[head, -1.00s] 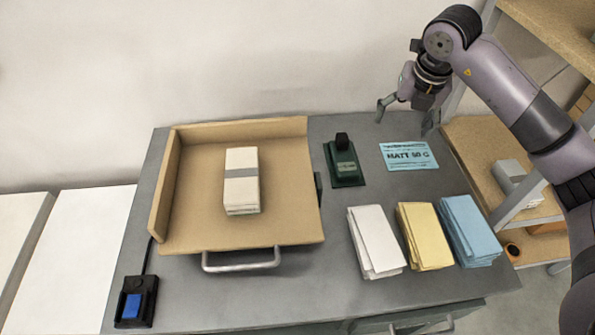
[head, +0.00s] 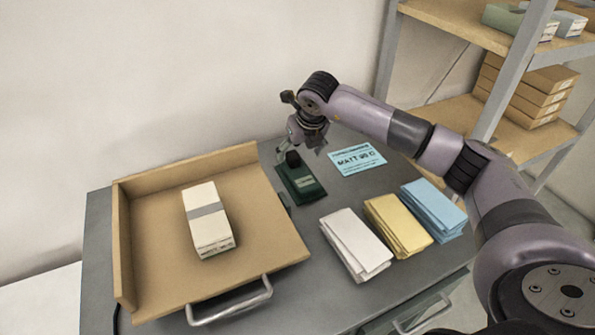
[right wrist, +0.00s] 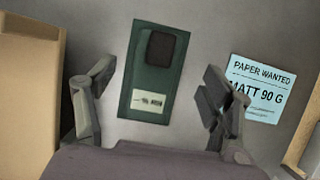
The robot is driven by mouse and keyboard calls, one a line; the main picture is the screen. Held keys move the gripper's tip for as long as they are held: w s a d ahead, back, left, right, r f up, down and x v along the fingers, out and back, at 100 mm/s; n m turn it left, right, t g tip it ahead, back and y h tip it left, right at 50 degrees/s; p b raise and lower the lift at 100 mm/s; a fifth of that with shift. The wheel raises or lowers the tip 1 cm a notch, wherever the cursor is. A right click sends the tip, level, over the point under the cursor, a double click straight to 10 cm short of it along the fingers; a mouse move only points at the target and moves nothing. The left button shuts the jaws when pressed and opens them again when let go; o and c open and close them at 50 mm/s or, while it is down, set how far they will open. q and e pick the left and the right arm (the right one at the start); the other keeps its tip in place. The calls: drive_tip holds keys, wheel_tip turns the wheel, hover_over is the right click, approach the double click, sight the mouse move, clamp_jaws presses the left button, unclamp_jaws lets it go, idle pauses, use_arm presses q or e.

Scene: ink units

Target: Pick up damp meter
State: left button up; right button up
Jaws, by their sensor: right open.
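The damp meter is a dark green block with a black knob and a small pale display (head: 302,184). It lies on the grey worktop, right of the wooden tray. In the right wrist view the damp meter (right wrist: 148,80) lies flat, between and beyond the two fingers. My right gripper (head: 300,158) is open and empty, just above and behind the damp meter's knob end. In the right wrist view the right gripper's fingers (right wrist: 155,95) are spread wide, one on each side of the meter, apart from it. My left gripper is out of view.
A wooden tray (head: 150,269) with a bundle of cream paper (head: 209,222) stands left of the meter. White (head: 355,245), yellow (head: 398,224) and blue (head: 433,208) paper stacks lie in front right. A blue card (head: 357,159) lies right of the meter. Shelves (head: 455,107) stand behind right.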

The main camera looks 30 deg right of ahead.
sight(297, 159)
drive_tip(key=x, duration=0.2)
drive_tip(key=p+x, duration=0.1)
drive_tip(key=x, duration=0.3)
drive_tip(key=shift+s+a+f, duration=0.15)
drive_tip(key=shift+s+f, duration=0.05)
drive_tip(key=shift+f, duration=0.15)
drive_tip(key=shift+r, duration=0.1)
drive_tip(key=c, duration=1.3)
drive_tip(key=shift+c, duration=0.6)
drive_tip(key=shift+r, duration=0.1)
